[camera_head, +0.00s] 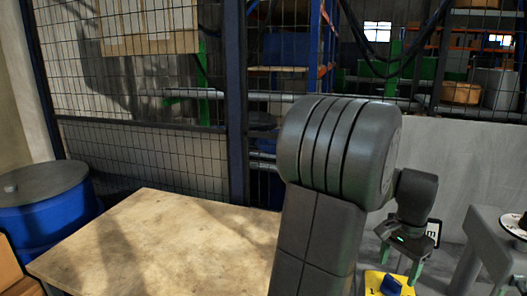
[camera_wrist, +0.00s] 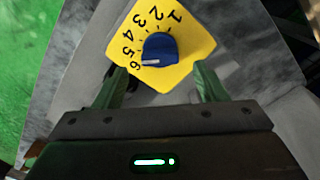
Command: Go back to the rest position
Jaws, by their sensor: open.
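My gripper (camera_head: 401,264) is open, with its green fingers pointing down over a yellow dial plate (camera_head: 375,284) at the lower right of the head view. In the wrist view, the gripper (camera_wrist: 161,76) shows two green fingers spread wide, with nothing between them. The blue knob (camera_wrist: 160,47) lies just ahead of the fingertips, apart from both. Its white mark is towards the 6 on the yellow plate (camera_wrist: 195,38), which carries the numbers 1 to 6. The knob also shows in the head view (camera_head: 391,286), below the gripper.
A wooden table top (camera_head: 165,240) is bare at the left front. A blue barrel (camera_head: 45,215) stands at far left. A mesh fence (camera_head: 150,90) runs behind. A grey machine part (camera_head: 495,240) stands close at the right of my gripper.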

